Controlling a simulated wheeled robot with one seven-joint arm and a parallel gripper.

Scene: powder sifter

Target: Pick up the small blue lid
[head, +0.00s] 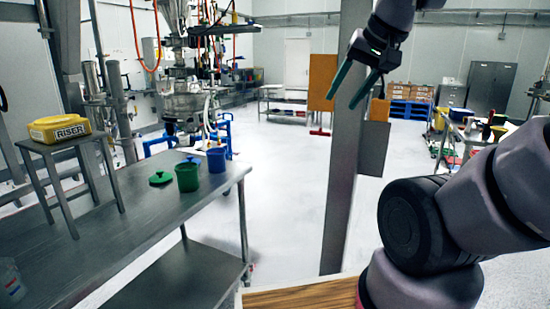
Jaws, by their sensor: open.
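A small blue lid (193,160) lies flat on the metal table (100,240), mostly hidden behind the green bucket (187,177). A blue bucket (217,160) stands just right of it, near the table's far right corner. A green lid (160,178) lies left of the green bucket. My gripper (343,102) hangs in the air at the upper middle of the head view, with its dark green fingers apart and nothing between them. In the picture it is well above and to the right of the lid and buckets.
A small metal stool (70,160) carries a yellow RISER box (60,129) on the table's left. A metal post (340,170) rises beyond the table's right end. A sifter machine (190,105) stands behind. The near table top is largely clear.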

